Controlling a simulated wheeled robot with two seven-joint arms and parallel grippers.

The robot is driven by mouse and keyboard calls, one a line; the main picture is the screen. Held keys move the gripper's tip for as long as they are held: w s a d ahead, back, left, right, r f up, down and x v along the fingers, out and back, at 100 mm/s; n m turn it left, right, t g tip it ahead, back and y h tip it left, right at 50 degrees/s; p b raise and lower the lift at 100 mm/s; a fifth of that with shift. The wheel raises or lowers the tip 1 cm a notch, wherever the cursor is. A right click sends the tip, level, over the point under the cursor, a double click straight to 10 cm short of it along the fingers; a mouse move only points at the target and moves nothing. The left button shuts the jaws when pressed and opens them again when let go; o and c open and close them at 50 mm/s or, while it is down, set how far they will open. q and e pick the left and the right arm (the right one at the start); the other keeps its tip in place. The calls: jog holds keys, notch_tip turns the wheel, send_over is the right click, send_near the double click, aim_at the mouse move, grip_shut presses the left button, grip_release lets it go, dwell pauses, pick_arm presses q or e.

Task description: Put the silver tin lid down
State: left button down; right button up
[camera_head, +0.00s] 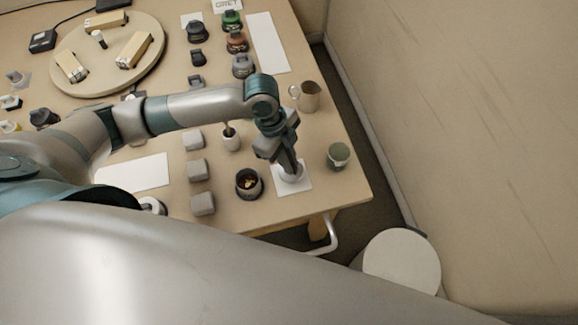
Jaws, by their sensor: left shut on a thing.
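My left gripper (288,168) points down over a white square sheet (302,187) near the table's front right corner. It is shut on the silver tin lid (291,177), a small pale round shape at the fingertips. The fingers hide part of the lid. I cannot tell whether the lid touches the sheet. My right gripper is not in view.
A dark round pot (249,184) stands just left of the sheet, and a green jar (339,156) stands to its right. A beige mug (309,97) is behind. Several grey blocks (198,169) line up to the left. The table's front edge is close.

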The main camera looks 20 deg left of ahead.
pick_arm(q)
jog(key=shift+f+p, duration=0.6)
jog(key=shift+f, duration=1.4)
jog(key=shift+f, duration=0.15)
jog(key=c, duration=1.8)
grip_release()
jog(key=b+v, duration=0.2)
jog(key=v, duration=1)
